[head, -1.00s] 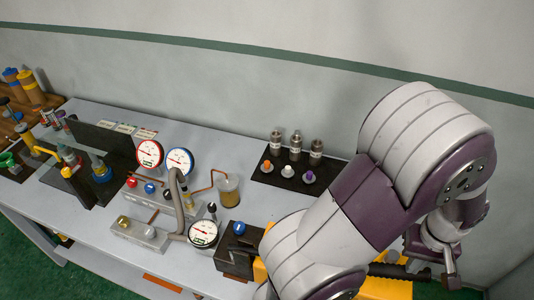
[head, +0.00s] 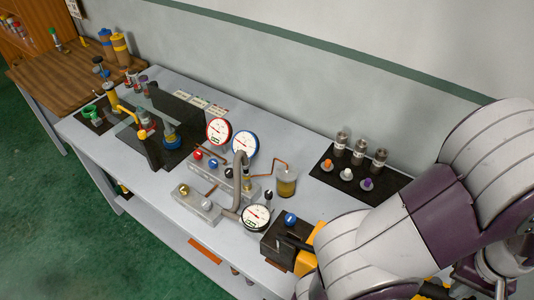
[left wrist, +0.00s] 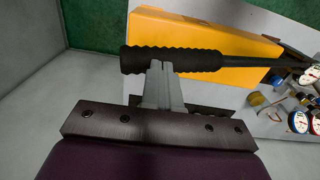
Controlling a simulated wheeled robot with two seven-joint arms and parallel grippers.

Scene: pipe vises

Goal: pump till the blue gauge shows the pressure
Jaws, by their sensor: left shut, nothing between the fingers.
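The blue-rimmed gauge (head: 244,145) stands upright beside a red-rimmed gauge (head: 218,131); its needle is too small to read. It also shows at the right edge of the left wrist view (left wrist: 298,121). The yellow pump (head: 306,262) is at the table's near right, mostly hidden by my left arm in the head view. In the left wrist view its body (left wrist: 215,37) lies behind a lever with a black ribbed grip (left wrist: 190,61). My left gripper (left wrist: 161,68) is shut and empty, its fingertips at the grip; I cannot tell whether they touch it. My right gripper is not in view.
A black-rimmed gauge (head: 256,217) sits in front, next to a black block with a blue knob (head: 290,219). A bent grey hose (head: 238,180) and an amber cup (head: 287,183) are close by. A black tray (head: 325,178) holds metal cylinders and coloured knobs.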

